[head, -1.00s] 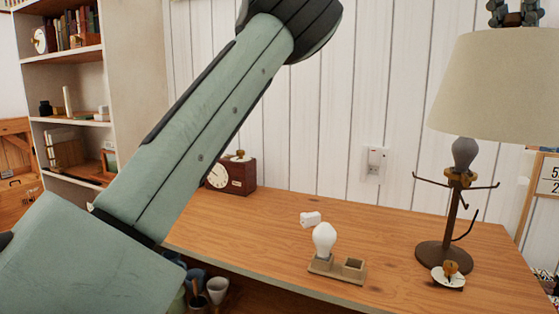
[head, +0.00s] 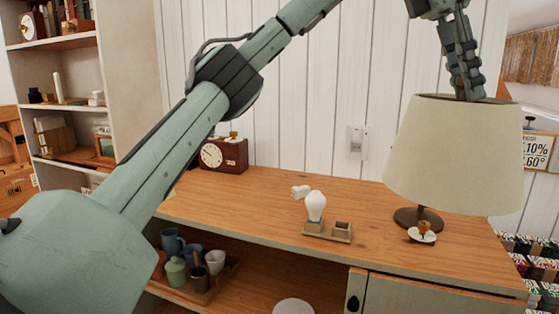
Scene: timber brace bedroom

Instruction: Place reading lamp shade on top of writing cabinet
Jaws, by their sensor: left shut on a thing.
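The reading lamp shade (head: 450,155), a cream tapered drum, is at the right in the head view. My left gripper (head: 470,96) reaches down from above, and its dark fingers are shut on the shade at its top rim. The shade hides the lamp's bulb and stem; only the dark round lamp base (head: 405,217) shows below it. I cannot tell whether the shade touches the lamp. The writing cabinet (head: 260,205) has a wooden top, an open shelf and a pale door. My right gripper is not in view.
A white bulb (head: 316,206) stands in a small wooden holder (head: 318,234) on the cabinet top. A clock (head: 224,155) stands at the back left. A small brass-and-white piece (head: 422,235) lies by the lamp base. Several cups sit on the shelf below. The left-middle top is clear.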

